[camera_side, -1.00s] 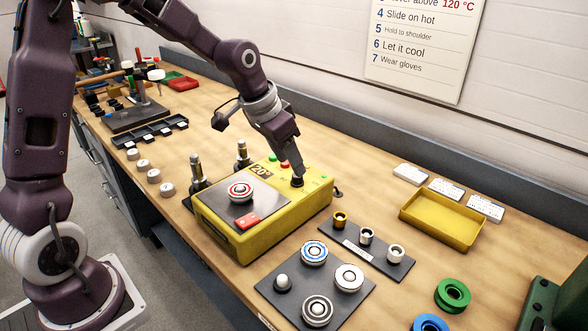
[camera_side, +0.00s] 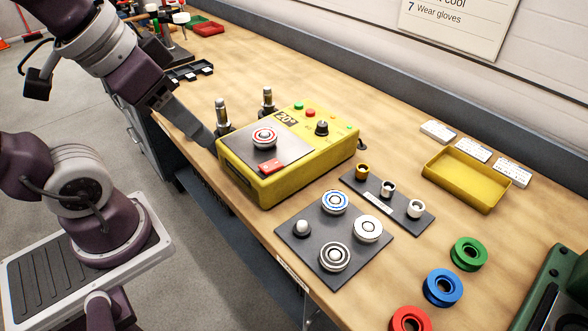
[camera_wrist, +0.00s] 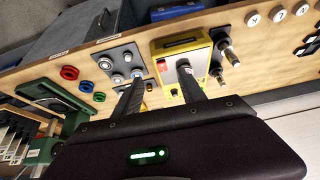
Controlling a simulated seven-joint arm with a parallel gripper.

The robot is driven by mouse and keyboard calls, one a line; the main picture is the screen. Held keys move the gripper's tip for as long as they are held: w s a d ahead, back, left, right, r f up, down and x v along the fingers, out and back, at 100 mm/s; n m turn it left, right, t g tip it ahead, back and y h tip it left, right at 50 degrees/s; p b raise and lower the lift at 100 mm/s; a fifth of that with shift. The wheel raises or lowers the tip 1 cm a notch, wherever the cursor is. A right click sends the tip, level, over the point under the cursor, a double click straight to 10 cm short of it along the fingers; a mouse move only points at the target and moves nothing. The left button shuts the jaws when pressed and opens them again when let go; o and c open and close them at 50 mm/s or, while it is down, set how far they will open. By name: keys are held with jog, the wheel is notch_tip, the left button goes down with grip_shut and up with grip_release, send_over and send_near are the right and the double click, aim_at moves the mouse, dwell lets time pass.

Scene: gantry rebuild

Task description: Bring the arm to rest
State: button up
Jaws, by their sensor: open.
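My gripper (camera_side: 207,140) hangs at the bench's front edge, just left of the yellow heater (camera_side: 255,186) in the side view. In the wrist view its two fingers (camera_wrist: 160,76) are apart, with nothing visible held between them. The heater's display reads 20°. A red-ringed bearing (camera_side: 264,137) sits on the heater's dark plate. A black knob (camera_side: 321,128) stands on the heater's top, clear of my gripper.
Two upright metal posts (camera_side: 222,112) stand behind my fingers, close to the heater. A dark plate with bearings (camera_side: 310,262), a yellow tray (camera_side: 465,205) and coloured rings (camera_side: 444,287) lie to the right.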

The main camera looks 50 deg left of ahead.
jog(key=shift+s+f, duration=0.2)
jog(key=shift+s, duration=0.5)
dwell(1.1)
grip_shut()
dwell(1.5)
